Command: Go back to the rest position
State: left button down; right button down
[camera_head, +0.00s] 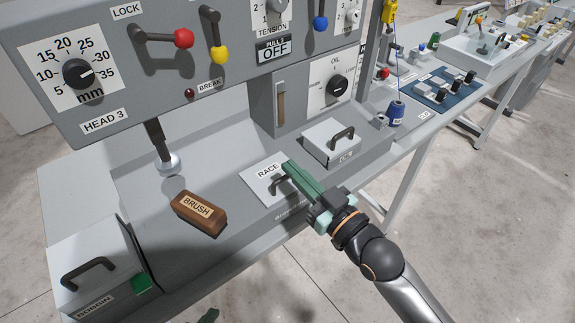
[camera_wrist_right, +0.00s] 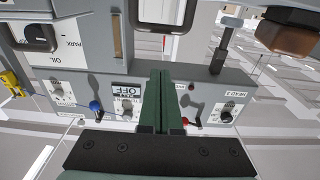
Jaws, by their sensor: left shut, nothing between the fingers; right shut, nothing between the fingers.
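My right gripper (camera_head: 289,168) reaches in from the lower right in the head view. Its green fingers are shut and empty, over the white RACE plate (camera_head: 262,187) and its dark handle; I cannot tell whether they touch the handle. In the right wrist view the closed fingertips (camera_wrist_right: 158,74) point toward the control panel, which appears upside down.
The HEAD 3 panel (camera_head: 140,75) with levers and knobs overhangs the grey bed. A bench with a blue tray (camera_head: 447,88) extends to the upper right.

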jog(key=b+v, duration=0.1)
jog(key=v, duration=0.6)
jog(key=shift+s+d+f, duration=0.2)
jog(key=shift+d+f, duration=0.1)
jog(key=shift+f, duration=0.1)
jog(key=s+d+f+m+g+h, duration=0.1)
jog(key=s+d+f+g+h, duration=0.1)
jog(key=f, duration=0.8)
jog(key=s+d+f+m+g+h, duration=0.2)
jog(key=s+d+f+h, duration=0.1)
jog(key=f, duration=0.6)
jog(key=s+d+f+m+g+h, duration=0.1)
jog(key=s+d+f+m+h, duration=0.1)
jog(key=s+f, duration=0.4)
notch_tip(320, 180, down, 5)
jog(key=d+h, duration=0.1)
jog(key=d, duration=0.1)
jog(key=shift+s+d+r+g+h, duration=0.2)
jog(key=shift+s+d+g+h, duration=0.1)
jog(key=shift+g, duration=0.1)
